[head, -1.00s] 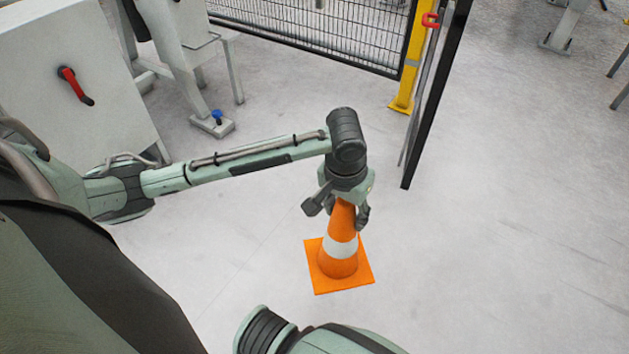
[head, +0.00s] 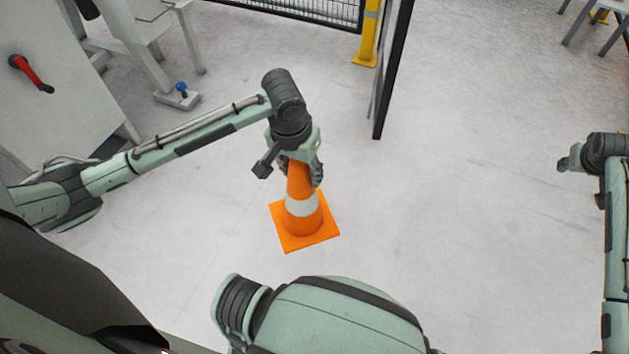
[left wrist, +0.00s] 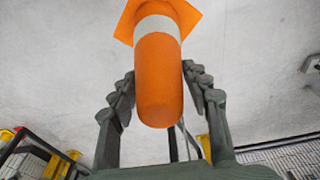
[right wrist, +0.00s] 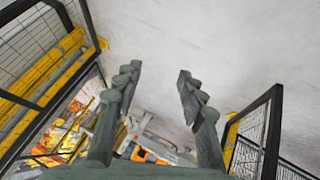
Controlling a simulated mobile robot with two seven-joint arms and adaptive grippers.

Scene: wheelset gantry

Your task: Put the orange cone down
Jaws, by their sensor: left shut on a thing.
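The orange cone (head: 305,222), with a white band and a square base, is upright below my left gripper (head: 290,174) in the head view. The left gripper is shut on the cone's upper part from above. In the left wrist view, the cone (left wrist: 158,85) lies between the two fingers, its base pointing away. I cannot tell whether the base touches the floor. My right gripper (head: 568,162) is at the right edge of the head view, far from the cone. In the right wrist view its fingers (right wrist: 160,90) are apart with nothing between them.
Pale floor (head: 450,230) is clear around the cone and to its right. A dark-edged panel (head: 393,75) and a yellow post (head: 367,35) stand behind it. A grey cabinet with a red handle (head: 32,75) is at the left. A table (head: 600,30) stands far right.

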